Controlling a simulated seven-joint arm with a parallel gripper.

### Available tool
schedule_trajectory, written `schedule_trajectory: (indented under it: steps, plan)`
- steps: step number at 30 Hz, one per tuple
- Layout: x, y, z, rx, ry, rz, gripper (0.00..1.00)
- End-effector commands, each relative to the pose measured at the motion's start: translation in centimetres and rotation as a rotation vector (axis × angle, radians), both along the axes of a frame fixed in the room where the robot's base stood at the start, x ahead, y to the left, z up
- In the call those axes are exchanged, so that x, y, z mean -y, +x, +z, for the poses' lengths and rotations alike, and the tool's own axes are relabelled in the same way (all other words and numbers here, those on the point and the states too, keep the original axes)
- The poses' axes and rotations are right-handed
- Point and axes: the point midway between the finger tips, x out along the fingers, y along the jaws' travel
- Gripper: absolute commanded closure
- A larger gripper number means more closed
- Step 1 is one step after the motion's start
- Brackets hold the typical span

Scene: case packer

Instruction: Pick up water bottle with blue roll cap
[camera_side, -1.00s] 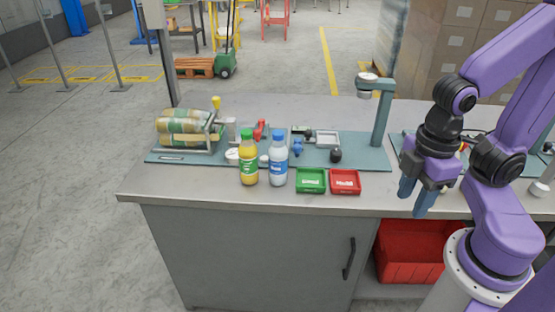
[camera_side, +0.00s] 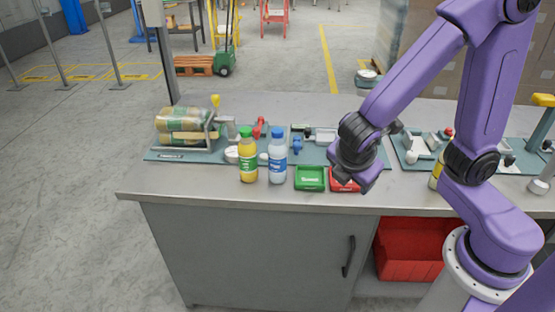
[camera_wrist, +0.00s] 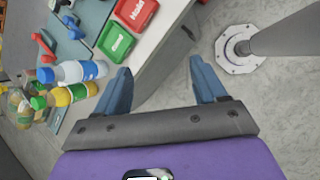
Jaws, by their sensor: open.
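The water bottle with the blue cap (camera_side: 277,163) stands upright near the front of the bench, just right of a yellow bottle with a green cap (camera_side: 248,163). My gripper (camera_side: 362,182) is to the right of the water bottle, over the red tray; its fingers are hard to make out in the side view. In the wrist view my gripper (camera_wrist: 160,68) is open and empty, with its blue fingers spread apart. The water bottle (camera_wrist: 82,71) lies left of the left finger, apart from it, beside the yellow bottle (camera_wrist: 75,94).
A green tray (camera_side: 309,186) stands right of the water bottle, with a red tray (camera_side: 338,185) partly hidden by my gripper. A jar holder (camera_side: 185,125) and small items are behind on the teal mat (camera_side: 170,156). The bench's front edge (camera_side: 240,204) is close to the bottles.

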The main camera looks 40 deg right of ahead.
Motion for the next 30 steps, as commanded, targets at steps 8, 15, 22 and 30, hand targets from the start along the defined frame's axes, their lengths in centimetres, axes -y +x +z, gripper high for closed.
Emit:
schedule_trajectory:
  steps: [8, 15, 22, 30]
  plan:
    - [-4.5, 8.5, -2.0, 0.048, -0.431, 0.364, 0.29]
    - [-8.4, 12.7, -3.6, 0.071, -0.669, 0.589, 0.29]
    - [-8.8, 14.2, -4.3, 0.076, -0.726, 0.641, 0.29]
    - [-5.8, 17.4, -6.2, 0.073, -0.722, 0.637, 0.29]
